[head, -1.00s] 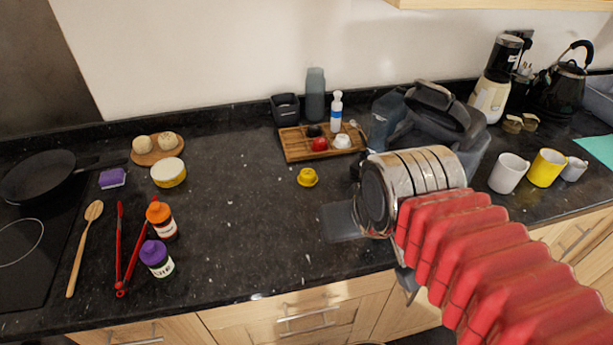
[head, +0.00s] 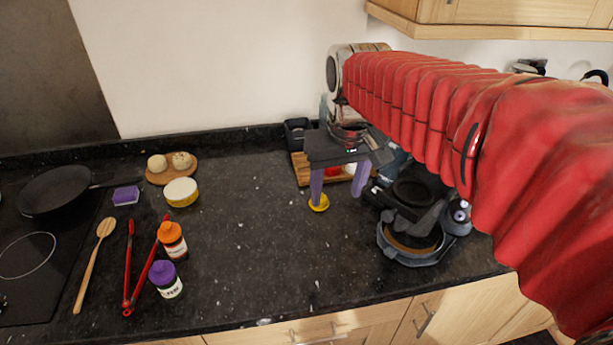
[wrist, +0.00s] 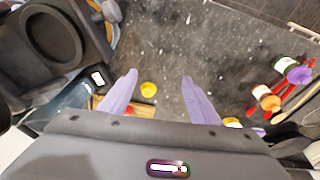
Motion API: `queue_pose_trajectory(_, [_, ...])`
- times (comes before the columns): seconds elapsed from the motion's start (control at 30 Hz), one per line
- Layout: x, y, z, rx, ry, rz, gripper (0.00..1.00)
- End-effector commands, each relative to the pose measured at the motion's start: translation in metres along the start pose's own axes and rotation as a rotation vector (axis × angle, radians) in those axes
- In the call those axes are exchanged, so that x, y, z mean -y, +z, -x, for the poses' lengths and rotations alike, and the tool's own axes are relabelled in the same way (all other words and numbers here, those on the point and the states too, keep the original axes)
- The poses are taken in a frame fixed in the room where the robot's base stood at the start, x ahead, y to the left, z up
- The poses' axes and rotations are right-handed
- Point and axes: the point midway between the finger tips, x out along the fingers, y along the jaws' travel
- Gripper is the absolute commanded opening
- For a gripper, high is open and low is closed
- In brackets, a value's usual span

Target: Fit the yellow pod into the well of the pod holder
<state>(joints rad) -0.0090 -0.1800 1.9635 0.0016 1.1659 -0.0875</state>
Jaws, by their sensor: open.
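The yellow pod (head: 319,206) stands on the dark granite counter, left of the coffee machine. It also shows in the wrist view (wrist: 148,89), between the finger lines and nearer the left finger. My gripper (head: 338,197) points down over the counter with its purple fingers wide apart and nothing held. In the head view the left fingertip overlaps the pod; I cannot tell whether they touch. The pod holder appears to be the dark part of the machine with a round well (head: 417,192); its well also shows at upper left in the wrist view (wrist: 50,34).
A wooden tray (head: 303,174) with small items stands behind my gripper, partly hidden. A black bin (head: 297,133) is beside it. The counter between is clear.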

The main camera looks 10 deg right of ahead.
Motion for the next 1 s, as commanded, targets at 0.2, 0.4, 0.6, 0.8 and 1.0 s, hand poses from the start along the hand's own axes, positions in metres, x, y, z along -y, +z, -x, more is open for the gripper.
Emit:
queue_pose_trajectory(0.2, [-0.007, -0.049, -0.008, 0.051, -0.005, 0.077, 0.57])
queue_pose_trajectory(0.4, [-0.014, -0.089, -0.020, 0.095, -0.013, 0.148, 0.57])
queue_pose_trajectory(0.6, [-0.021, -0.127, -0.039, 0.140, -0.026, 0.220, 0.57])
queue_pose_trajectory(0.8, [-0.026, -0.156, -0.059, 0.175, -0.039, 0.281, 0.57])
queue_pose_trajectory(1.0, [-0.029, -0.166, -0.067, 0.188, -0.044, 0.306, 0.57])
